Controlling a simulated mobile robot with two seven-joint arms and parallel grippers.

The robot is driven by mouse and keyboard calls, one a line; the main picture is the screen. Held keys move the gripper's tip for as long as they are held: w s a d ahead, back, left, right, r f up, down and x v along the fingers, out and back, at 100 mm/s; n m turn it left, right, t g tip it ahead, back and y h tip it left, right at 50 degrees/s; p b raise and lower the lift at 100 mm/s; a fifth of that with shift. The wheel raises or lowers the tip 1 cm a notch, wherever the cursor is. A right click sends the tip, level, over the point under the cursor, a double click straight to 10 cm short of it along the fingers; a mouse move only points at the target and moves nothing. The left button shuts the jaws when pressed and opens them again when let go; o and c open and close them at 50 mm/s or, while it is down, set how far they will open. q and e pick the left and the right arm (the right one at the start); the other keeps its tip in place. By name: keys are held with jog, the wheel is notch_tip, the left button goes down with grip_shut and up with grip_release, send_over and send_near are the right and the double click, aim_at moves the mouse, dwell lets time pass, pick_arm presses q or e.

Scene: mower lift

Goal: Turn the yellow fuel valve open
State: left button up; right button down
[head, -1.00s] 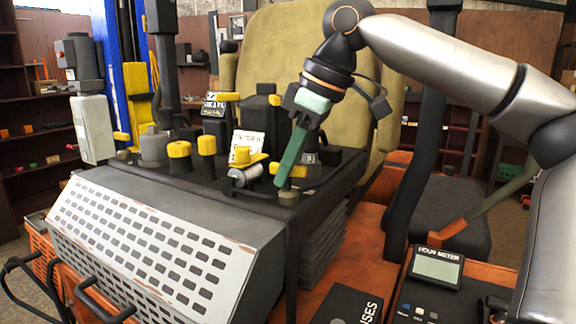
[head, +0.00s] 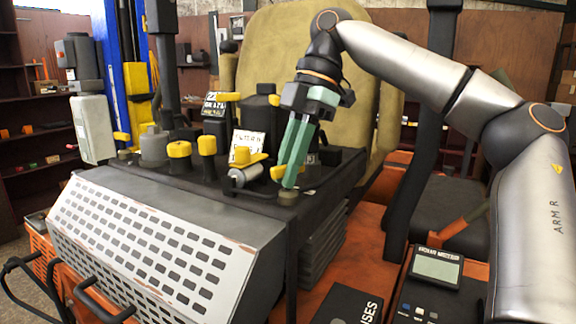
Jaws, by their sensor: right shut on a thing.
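My right gripper (head: 291,178) reaches down over the right front of the black console, with its green fingers close together. It is shut on the yellow handle (head: 277,172) there, which I take as the fuel valve. The fingers hide part of this handle, so its exact angle is hard to tell. Just left is another yellow lever (head: 243,157) above a silver cylinder (head: 246,175). My left gripper is not in view.
Several yellow-topped knobs (head: 179,150) and small label plates stand close by on the console. A perforated grey panel (head: 150,240) slopes down in front. The tan seat (head: 285,50) rises behind. An hour meter (head: 437,265) is at the lower right.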

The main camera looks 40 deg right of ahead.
jog(key=n+g, duration=0.1)
jog(key=n, duration=0.3)
jog(key=shift+n+g, duration=0.4)
dwell(0.4)
jog(key=c, duration=0.9)
grip_release()
jog(key=shift+o, duration=0.2)
